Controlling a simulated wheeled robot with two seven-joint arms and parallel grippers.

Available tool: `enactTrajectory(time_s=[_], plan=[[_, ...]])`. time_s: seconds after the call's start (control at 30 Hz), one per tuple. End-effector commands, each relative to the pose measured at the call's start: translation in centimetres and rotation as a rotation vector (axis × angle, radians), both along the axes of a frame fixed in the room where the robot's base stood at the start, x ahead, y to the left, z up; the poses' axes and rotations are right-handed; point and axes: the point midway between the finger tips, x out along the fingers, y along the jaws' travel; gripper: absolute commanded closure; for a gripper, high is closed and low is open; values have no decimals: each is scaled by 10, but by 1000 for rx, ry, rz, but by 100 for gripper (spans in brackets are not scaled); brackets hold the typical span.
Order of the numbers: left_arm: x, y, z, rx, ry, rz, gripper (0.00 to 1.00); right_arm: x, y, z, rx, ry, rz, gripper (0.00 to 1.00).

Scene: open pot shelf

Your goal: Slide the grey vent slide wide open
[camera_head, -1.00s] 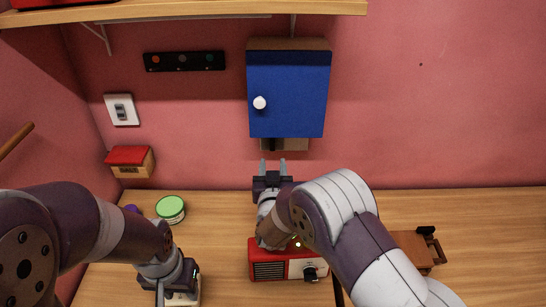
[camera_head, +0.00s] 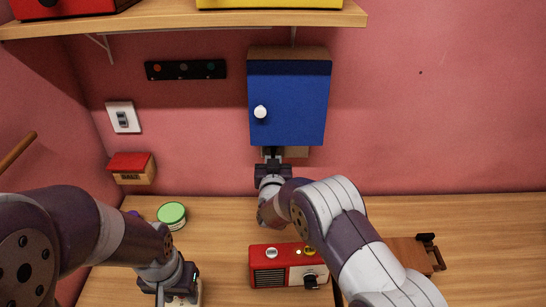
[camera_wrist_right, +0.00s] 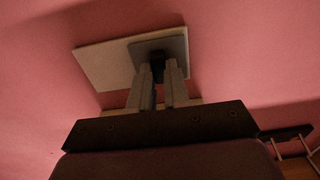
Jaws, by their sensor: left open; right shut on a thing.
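The grey vent slide (camera_wrist_right: 177,46) is a small grey plate with a black knob (camera_wrist_right: 157,65). It lies over the right part of a pale backing plate (camera_wrist_right: 105,66) on the pink wall. My right gripper (camera_wrist_right: 161,72) is shut on the black knob. In the head view, my right gripper (camera_head: 272,156) reaches up to just under the blue cabinet, and only a sliver of the backing plate (camera_head: 298,152) shows beside it. The slide itself is mostly hidden there. My left gripper (camera_head: 178,291) is low at the left, over the table and away from the vent.
The blue cabinet (camera_head: 288,103) hangs directly above the vent. A red radio (camera_head: 268,252) stands on the table below my right arm. A green-lidded jar (camera_head: 172,213) and a red-lidded salt box (camera_head: 132,168) are at the left. A wooden shelf (camera_head: 180,22) runs above.

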Motion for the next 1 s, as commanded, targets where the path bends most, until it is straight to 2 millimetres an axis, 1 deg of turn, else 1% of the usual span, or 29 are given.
enactTrajectory(time_s=[0.07, 0.2, 0.3, 0.37, 0.5, 0.73, 0.77, 0.8, 0.83, 1.0], plan=[[0, 0, -4, 0, 0, 0, 57, 1, -7, -1, 0, -1, -2, 100], [0, 0, -15, 0, 0, 0, 57, 1, -37, -2, -1, -3, -5, 100], [0, 0, -21, 0, 0, 0, 57, 1, -55, -2, 0, -4, -3, 100], [0, 0, -23, 0, 0, 0, 57, 1, -63, -1, 0, -4, -3, 100], [0, 0, -23, 0, 0, 0, 57, 0, -71, 1, 1, -3, -2, 100], [0, 0, -22, 0, 0, 0, 57, 0, -71, 1, 1, -3, -3, 100], [0, 0, -22, 0, 0, 0, 57, 0, -71, 1, 1, -3, -3, 74], [0, 0, -22, 0, 0, 0, 57, 0, -71, 1, 1, -2, -3, 61], [0, 0, -22, 0, 0, 0, 57, 0, -71, 1, 1, -2, -3, 57], [0, 0, -22, 0, 0, 0, 57, 0, -70, 1, 0, -1, -2, 57]])
